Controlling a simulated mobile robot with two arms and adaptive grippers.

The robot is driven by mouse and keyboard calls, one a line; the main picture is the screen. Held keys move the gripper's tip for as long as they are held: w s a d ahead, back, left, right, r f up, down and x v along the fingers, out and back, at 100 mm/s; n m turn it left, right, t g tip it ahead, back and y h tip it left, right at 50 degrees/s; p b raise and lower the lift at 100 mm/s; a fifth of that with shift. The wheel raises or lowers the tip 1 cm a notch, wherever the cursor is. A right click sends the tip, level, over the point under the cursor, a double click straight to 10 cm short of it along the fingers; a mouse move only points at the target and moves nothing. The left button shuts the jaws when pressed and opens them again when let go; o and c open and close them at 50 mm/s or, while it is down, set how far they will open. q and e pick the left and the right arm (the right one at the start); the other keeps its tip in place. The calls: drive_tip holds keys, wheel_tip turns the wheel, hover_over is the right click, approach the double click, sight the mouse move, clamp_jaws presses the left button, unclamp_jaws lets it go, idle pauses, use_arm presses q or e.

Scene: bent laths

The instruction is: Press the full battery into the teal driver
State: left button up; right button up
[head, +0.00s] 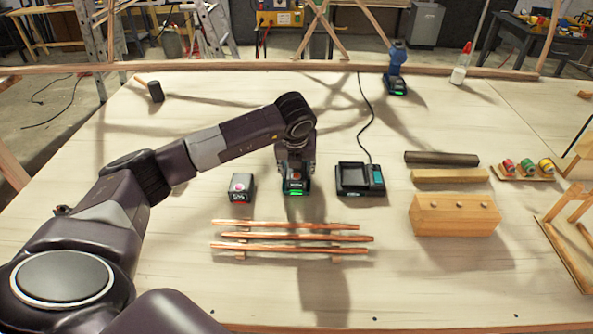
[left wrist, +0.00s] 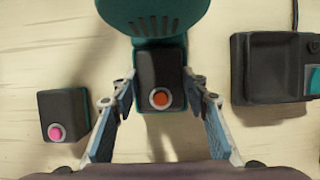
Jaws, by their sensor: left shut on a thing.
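My left gripper (head: 297,170) points down and is shut on the full battery (head: 296,188), a dark block with a green light on its front. In the left wrist view, the battery's orange button (left wrist: 160,98) shows between the fingertips (left wrist: 161,84). The teal driver (left wrist: 155,18) shows its round vented housing at the top, with the battery directly below it and meeting it in the picture. I cannot tell how deep the battery sits in the driver. In the head view my gripper hides most of the driver. My right gripper is not in view.
A second battery (head: 241,188) with a pink button stands to the left. An empty charger (head: 358,180) with a cable is to the right. Copper-coloured laths (head: 290,238) lie in front, wooden blocks (head: 455,215) at right. A blue driver (head: 396,72) stands behind.

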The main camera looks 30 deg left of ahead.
sight(296, 172)
use_arm(q)
drive_tip(key=o, duration=1.6)
drive_tip(key=shift+c, duration=0.2)
drive_tip(key=shift+f, duration=0.1)
drive_tip(key=shift+r+p, duration=1.7)
drive_tip(key=shift+r, duration=1.85)
